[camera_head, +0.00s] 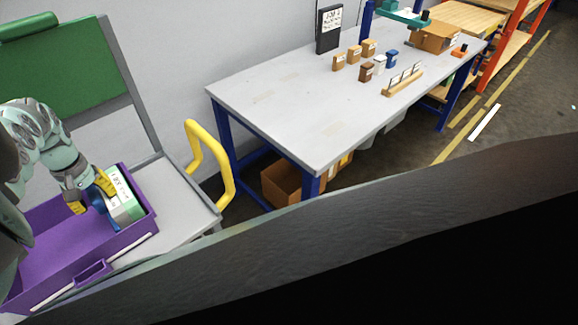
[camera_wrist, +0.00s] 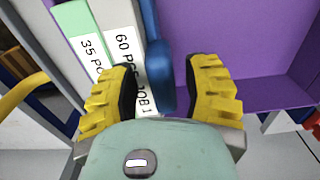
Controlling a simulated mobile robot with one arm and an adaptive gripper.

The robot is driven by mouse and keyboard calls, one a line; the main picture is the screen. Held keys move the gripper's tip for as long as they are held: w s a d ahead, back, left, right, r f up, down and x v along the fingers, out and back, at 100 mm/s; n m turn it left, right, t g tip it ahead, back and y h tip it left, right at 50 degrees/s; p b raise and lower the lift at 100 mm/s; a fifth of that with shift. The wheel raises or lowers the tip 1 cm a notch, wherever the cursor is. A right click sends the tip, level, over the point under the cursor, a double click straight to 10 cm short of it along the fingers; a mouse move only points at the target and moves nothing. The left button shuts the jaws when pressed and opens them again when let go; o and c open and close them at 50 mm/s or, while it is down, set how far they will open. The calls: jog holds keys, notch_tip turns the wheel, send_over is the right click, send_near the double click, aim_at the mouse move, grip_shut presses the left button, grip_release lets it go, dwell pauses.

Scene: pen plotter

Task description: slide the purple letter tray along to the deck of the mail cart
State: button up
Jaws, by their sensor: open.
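The purple letter tray (camera_head: 45,245) lies at the lower left in the head view; its right end is over a grey surface (camera_head: 180,197) with a yellow handle, which looks like the mail cart's deck. White and green labelled boxes (camera_head: 122,193) stand inside that end. My gripper (camera_head: 90,195) reaches down into the tray, beside the boxes. In the wrist view my gripper (camera_wrist: 162,88) is open, with a blue upright piece (camera_wrist: 157,60) between its yellow fingers. I cannot tell whether the fingers touch it. The tray's purple wall (camera_wrist: 235,50) shows at right.
The yellow handle (camera_head: 222,165) rises at the grey surface's right end. A green panel (camera_head: 60,70) stands behind. A grey workbench (camera_head: 300,100) with small boxes is to the right, past a gap. A dark surface fills the lower right of the head view.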

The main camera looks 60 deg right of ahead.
jog(key=shift+a+r, duration=0.1)
notch_tip(320, 180, up, 12)
dwell(0.8)
